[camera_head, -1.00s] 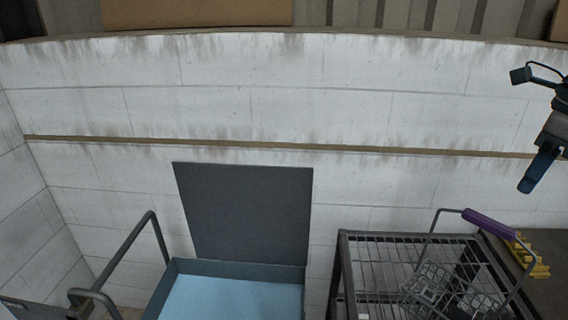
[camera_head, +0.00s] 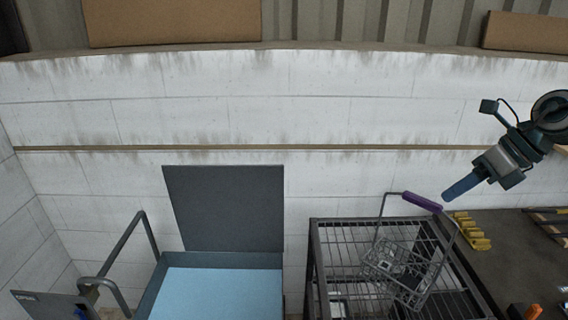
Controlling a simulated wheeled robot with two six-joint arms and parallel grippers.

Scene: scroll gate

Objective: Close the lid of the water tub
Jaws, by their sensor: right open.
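The water tub (camera_head: 150,296) stands at the lower middle-left with light blue water (camera_head: 215,292) inside. Its dark grey lid (camera_head: 225,207) stands upright at the tub's back edge, against or close to the white wall; the lid is open. My right gripper (camera_head: 452,196) hangs at the right, above the dark counter, far from the lid. It is open and empty, seen from the side, so its fingers overlap. My left gripper is not in view.
A black wire rack (camera_head: 335,222) stands right of the tub, holding a wire basket with a purple handle (camera_head: 422,201). Yellow items (camera_head: 472,231) lie on the dark counter (camera_head: 505,262). A grey bent rail (camera_head: 122,246) stands left of the tub.

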